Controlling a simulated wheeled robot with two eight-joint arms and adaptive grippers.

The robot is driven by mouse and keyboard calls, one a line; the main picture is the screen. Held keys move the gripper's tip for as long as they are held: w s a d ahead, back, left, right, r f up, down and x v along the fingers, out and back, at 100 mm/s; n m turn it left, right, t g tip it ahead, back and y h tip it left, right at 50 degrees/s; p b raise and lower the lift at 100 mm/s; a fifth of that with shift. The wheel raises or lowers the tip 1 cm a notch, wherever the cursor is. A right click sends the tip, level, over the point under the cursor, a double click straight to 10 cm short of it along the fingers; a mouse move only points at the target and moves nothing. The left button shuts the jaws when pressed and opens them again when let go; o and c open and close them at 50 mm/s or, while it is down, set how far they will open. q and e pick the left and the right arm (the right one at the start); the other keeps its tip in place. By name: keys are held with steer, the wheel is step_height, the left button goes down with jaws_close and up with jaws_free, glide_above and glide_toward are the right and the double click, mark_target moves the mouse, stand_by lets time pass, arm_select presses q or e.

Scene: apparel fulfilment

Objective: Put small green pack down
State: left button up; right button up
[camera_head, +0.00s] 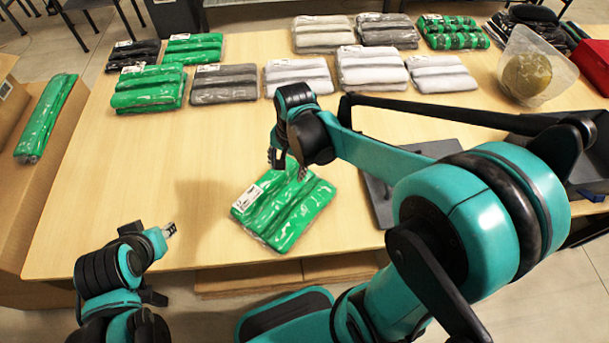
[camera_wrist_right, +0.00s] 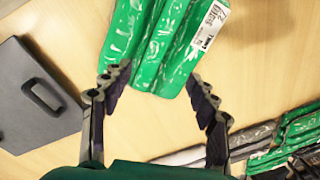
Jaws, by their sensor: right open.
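A green pack (camera_head: 285,212) in clear plastic with a white label lies flat near the table's front edge. My right gripper (camera_head: 287,166) is just above its far end. In the right wrist view, the open fingers (camera_wrist_right: 160,72) have the end of the green pack (camera_wrist_right: 165,45) showing between and beyond their tips, and nothing is clamped. Whether a finger touches the pack is unclear. My left gripper (camera_head: 169,230) is at the front left, away from the pack; its fingers are too small to judge.
Grey, white, black and green packs stand in rows along the table's back, including a green pack (camera_head: 148,88). Another green pack (camera_head: 46,117) lies on a cardboard box (camera_head: 65,165) at left. A clear bag (camera_head: 535,65) is at back right. The table's left-middle is clear.

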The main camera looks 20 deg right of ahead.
steer(key=s+d+r+n+t+h, duration=0.1)
steer(key=s+d+r+n+t, duration=0.1)
steer(key=s+r+n+t, duration=0.4)
steer(key=shift+s+d+r+n, duration=0.2)
steer(key=shift+s+d+n, duration=0.2)
steer(key=shift+s+n, duration=1.35)
steer(key=shift+w, duration=0.15)
